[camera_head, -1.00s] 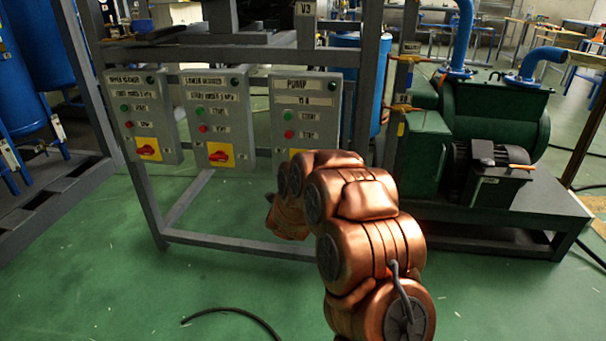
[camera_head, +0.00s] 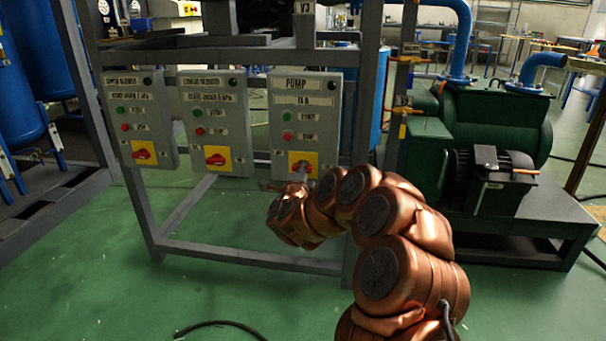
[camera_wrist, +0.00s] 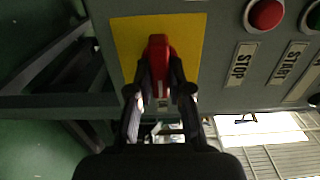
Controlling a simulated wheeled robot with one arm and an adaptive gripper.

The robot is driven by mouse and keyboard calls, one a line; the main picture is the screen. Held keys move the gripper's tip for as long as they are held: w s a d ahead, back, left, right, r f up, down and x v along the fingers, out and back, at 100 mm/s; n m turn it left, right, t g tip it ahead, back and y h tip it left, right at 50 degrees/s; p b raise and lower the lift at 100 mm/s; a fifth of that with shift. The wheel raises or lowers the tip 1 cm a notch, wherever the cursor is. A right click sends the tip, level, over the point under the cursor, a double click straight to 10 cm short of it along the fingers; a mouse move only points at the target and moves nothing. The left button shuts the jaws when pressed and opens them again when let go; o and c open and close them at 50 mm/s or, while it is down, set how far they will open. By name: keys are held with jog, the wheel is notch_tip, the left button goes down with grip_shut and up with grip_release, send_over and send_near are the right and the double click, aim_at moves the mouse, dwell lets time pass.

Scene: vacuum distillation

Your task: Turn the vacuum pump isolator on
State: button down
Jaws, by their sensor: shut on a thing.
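The pump control box (camera_head: 290,97) is a grey panel labelled PUMP, the rightmost of three on the frame. Its isolator is a red rotary knob (camera_wrist: 158,50) on a yellow plate (camera_wrist: 195,35) low on the box. In the head view the knob (camera_head: 302,167) is partly hidden by my gripper. My gripper (camera_wrist: 159,92) has its two dark fingers on either side of the red handle and is shut on it. The handle runs up and down in the wrist view. The gripper's fingers are hard to make out in the head view.
Two similar boxes, the left one (camera_head: 139,118) and the middle one (camera_head: 215,120), each carry a red isolator. A red stop button (camera_wrist: 265,13) sits close to the knob. The green pump (camera_head: 490,115) stands at the right.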

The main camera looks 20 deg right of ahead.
dwell(0.3)
jog(key=c, duration=1.1)
grip_release()
jog(key=v, duration=1.2)
